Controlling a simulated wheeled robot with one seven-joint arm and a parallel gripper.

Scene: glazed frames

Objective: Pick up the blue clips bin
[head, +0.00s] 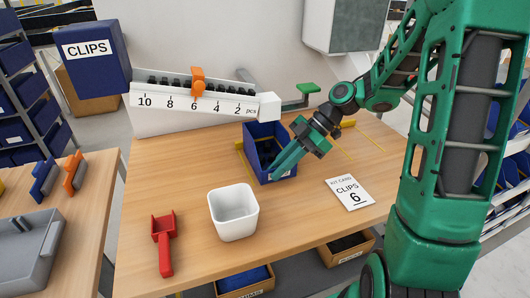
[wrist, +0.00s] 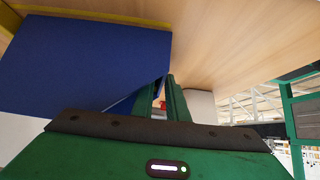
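A blue open-topped bin (head: 251,136) stands on the wooden table, right of centre, with dark pieces inside. My gripper (head: 278,171) is at its front right side, the green fingers slanting down and left across the bin's wall. In the wrist view, a large blue surface (wrist: 80,60) fills the left, beside the fingers (wrist: 164,98). The fingers are close together with a narrow gap; I cannot tell whether the wall is between them. A blue box (head: 92,58) labelled CLIPS is at the upper left, by the scale's end.
A white counting rail (head: 190,117) with an orange slider (head: 197,82) at 6 stands behind the bin. A white cup (head: 233,213), a red scoop (head: 164,243) and a card (head: 349,194) reading CLIPS 6 lie in front. Bare table lies between them.

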